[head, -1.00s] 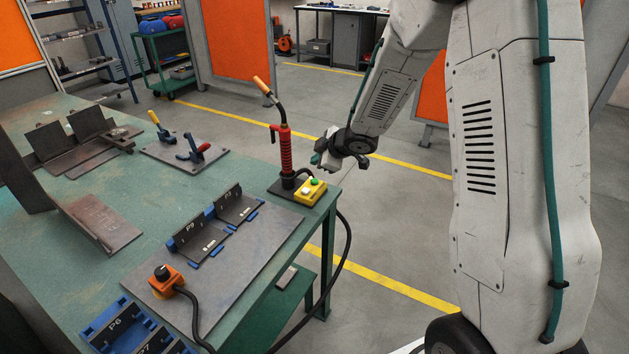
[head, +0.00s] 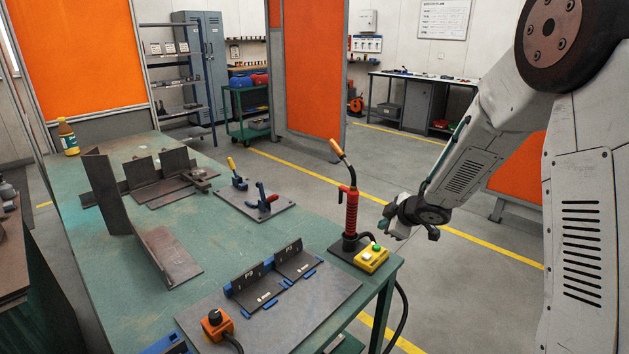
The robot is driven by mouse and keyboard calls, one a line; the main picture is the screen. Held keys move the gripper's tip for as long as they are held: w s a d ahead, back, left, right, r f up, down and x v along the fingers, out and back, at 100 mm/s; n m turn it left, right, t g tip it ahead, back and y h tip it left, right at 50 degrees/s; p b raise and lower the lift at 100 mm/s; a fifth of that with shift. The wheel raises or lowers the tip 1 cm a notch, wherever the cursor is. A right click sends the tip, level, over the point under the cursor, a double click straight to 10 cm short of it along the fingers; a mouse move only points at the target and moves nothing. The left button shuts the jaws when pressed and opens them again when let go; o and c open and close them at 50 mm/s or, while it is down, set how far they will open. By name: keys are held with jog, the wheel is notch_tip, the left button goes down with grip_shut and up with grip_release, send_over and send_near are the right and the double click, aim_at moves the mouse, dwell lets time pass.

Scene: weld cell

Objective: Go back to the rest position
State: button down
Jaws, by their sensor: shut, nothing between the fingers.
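My gripper (head: 384,226) is at the end of my raised, folded arm, in the head view right of centre. It hangs over the floor beyond the right edge of the green table (head: 120,285). It is shut with nothing in it and touches nothing. A red welding torch (head: 351,208) stands upright in its holder at the table's right corner, just left of my gripper in the picture. A yellow button box (head: 371,258) with a green button sits beside the torch base.
The table also bears a plate (head: 305,313) with angle parts (head: 262,285), an orange knob box (head: 217,324), toggle clamps (head: 262,199), steel angles (head: 165,255) and a bottle (head: 67,137). Orange screens (head: 313,70) and a workbench (head: 425,85) stand behind. The floor right of the table is clear.

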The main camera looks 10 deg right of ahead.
jog(key=s+d+f+m+g+h, duration=0.2)
jog(key=s+d+m+h, duration=0.2)
jog(key=s+d, duration=0.15)
jog(key=s+d+r+m+g+h, duration=0.35)
jog(key=s+r, duration=0.35)
jog(key=s, duration=0.3)
jog(key=s+a+r+m+y, duration=0.1)
jog(key=s+a+r, duration=0.3)
jog(key=s, duration=0.5)
jog(key=s+a+r+m+g+y, duration=0.1)
jog(key=s+a+r, duration=0.3)
jog(key=s, duration=0.5)
jog(key=s+a+r+m+y, duration=0.2)
jog(key=s+a+r+m, duration=0.1)
jog(key=s, duration=0.6)
notch_tip(320, 180, up, 2)
jog(key=shift+a+r+y, duration=0.2)
jog(key=shift+a+y, duration=0.15)
jog(key=shift+a, duration=0.15)
